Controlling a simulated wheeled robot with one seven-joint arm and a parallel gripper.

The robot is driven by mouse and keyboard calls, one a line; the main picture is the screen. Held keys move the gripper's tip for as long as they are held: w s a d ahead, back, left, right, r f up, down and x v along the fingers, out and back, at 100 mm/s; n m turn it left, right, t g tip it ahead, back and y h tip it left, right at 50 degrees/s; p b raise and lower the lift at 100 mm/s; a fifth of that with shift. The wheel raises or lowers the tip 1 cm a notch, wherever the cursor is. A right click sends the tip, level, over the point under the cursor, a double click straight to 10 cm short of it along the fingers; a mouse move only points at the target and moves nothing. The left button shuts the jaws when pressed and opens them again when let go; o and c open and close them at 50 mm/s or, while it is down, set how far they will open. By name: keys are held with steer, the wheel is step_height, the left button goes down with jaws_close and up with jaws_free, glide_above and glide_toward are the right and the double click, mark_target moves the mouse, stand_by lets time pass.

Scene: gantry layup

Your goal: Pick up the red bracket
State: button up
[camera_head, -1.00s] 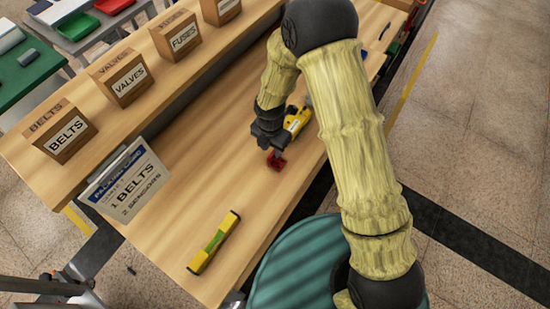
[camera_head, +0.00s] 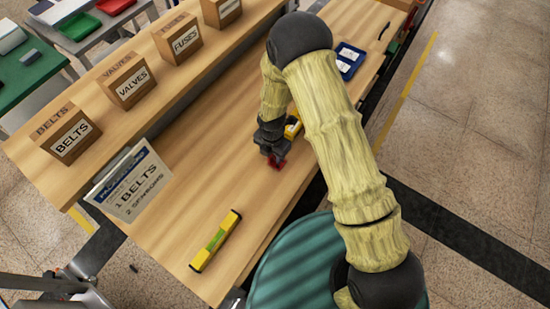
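The red bracket (camera_head: 277,163) is a small red piece on the wooden bench, just below the tip of my gripper (camera_head: 273,156). My gripper points down at the bracket, and its dark fingers partly cover it. The view is too small and too steep to tell whether the fingers are apart or closed on it.
A yellow tool (camera_head: 293,126) lies just behind my gripper, partly hidden by my arm. A yellow level (camera_head: 215,241) lies toward the bench's near end. Labelled boxes (camera_head: 127,82) line the raised shelf. A blue tray (camera_head: 350,60) sits farther back.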

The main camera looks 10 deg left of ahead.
stand_by(0.3)
jaws_close()
step_height(320, 180, up, 10)
steer(key=shift+r+b, duration=0.1)
steer(key=shift+b, duration=0.85)
stand_by(0.6)
